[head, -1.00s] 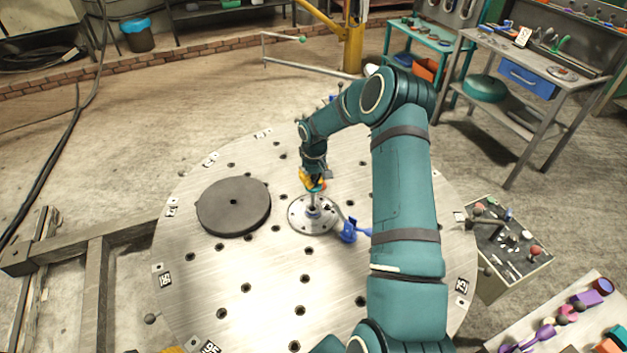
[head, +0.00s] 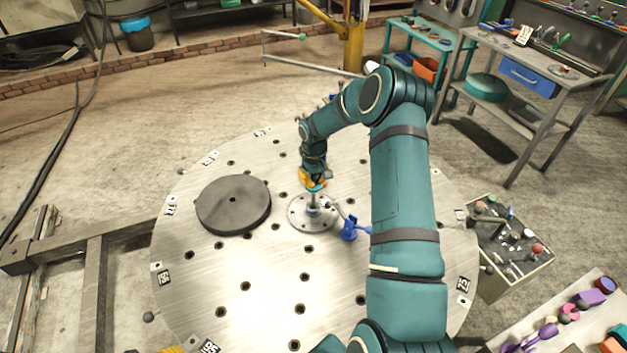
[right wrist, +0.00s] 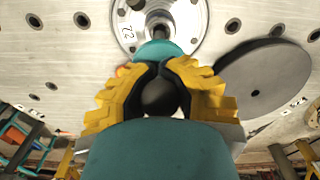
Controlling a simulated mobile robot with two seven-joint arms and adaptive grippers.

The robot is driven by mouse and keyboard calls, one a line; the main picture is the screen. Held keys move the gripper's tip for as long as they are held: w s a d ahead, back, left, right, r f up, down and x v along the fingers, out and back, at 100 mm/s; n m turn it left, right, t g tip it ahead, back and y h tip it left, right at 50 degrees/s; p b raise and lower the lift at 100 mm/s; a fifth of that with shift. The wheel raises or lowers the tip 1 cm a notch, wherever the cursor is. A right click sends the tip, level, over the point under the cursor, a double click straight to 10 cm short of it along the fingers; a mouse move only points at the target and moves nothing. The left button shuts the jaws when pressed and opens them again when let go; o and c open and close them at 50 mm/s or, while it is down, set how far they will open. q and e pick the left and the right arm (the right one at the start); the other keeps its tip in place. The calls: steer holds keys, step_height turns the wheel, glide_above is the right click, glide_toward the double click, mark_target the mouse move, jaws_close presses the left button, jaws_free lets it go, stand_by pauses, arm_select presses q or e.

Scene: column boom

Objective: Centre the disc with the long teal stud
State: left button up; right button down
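The disc (head: 233,204) is dark grey with a small centre hole. It lies flat on the round steel table (head: 270,280), left of a flanged metal hub (head: 298,221). My right gripper (head: 312,181) is above the hub, its yellow fingers shut around the dark ball top of the teal stud (head: 317,188). The right wrist view shows the stud's teal collar (right wrist: 158,50) beyond the fingers, in line with the hub (right wrist: 196,14). A thin upright shank shows between collar and hub; I cannot tell how deep it sits. A yellow sliver (head: 172,350) at the bottom edge may be my left gripper.
A blue clamp-like piece (head: 351,230) stands right of the hub, close to my right arm. The table has several open holes (head: 246,286). A tray of small parts (head: 512,250) and a pale bench with purple pieces (head: 590,298) stand at the right.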

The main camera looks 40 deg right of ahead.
mark_target(314, 195)
steer(key=shift+f+b, duration=3.5)
steer(key=shift+f, duration=0.9)
stand_by(3.6)
